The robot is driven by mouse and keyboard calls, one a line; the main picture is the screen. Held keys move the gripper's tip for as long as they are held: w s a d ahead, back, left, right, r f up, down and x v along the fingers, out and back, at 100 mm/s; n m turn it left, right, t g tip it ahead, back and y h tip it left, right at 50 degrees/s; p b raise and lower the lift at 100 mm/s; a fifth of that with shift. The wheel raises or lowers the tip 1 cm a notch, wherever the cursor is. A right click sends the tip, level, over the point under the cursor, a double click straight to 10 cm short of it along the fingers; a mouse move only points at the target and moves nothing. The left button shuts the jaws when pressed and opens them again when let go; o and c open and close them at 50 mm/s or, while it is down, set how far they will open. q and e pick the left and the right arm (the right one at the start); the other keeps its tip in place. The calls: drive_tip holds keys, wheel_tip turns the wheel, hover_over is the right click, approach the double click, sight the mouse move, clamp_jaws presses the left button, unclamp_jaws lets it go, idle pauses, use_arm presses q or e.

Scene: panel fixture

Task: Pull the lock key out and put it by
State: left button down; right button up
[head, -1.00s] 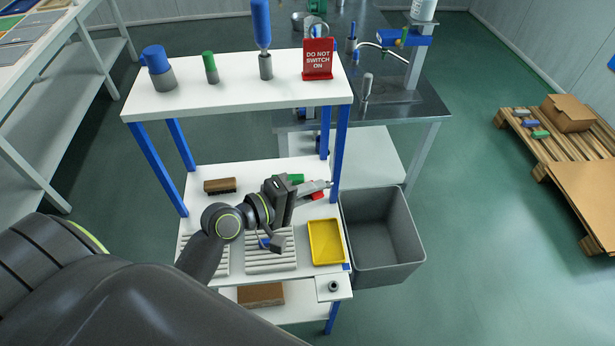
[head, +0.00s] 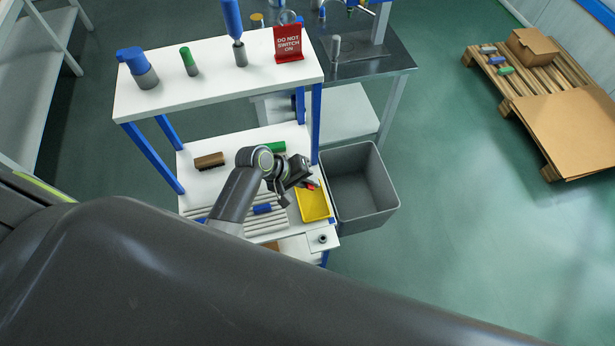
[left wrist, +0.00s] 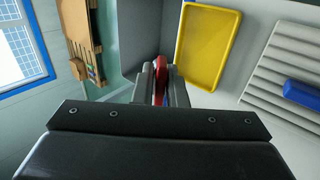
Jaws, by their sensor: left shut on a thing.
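My left gripper (head: 307,178) is over the right part of the lower white shelf, just behind the yellow tray. It is shut on a small red piece (head: 312,184), which I take for the lock key. In the left wrist view the red piece (left wrist: 160,78) stands edge-on between the two fingers (left wrist: 161,88); most of its shape is hidden. The yellow tray (left wrist: 208,45) looks empty, and the held piece is beside it, not inside. A small block with a dark round socket (head: 322,239) sits at the front right corner. My right gripper is out of view.
A grey bin (head: 387,205) stands right of the shelf. A ribbed rack (head: 262,226) with a blue piece (head: 262,209) lies left of the tray. A brush (head: 209,161) and a green item (head: 274,146) are behind. The upper shelf (head: 215,80) holds a red sign (head: 288,44).

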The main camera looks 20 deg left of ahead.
use_arm(q)
drive_tip(key=shift+f, duration=0.4)
wheel_tip(320, 180, down, 4)
drive_tip(key=b, duration=0.3)
drive_tip(key=shift+r, duration=0.1)
drive_tip(key=shift+f+b, duration=0.6)
drive_tip(key=shift+b, duration=0.45)
drive_tip(key=c, duration=1.4)
unclamp_jaws()
drive_tip(key=shift+r, duration=0.1)
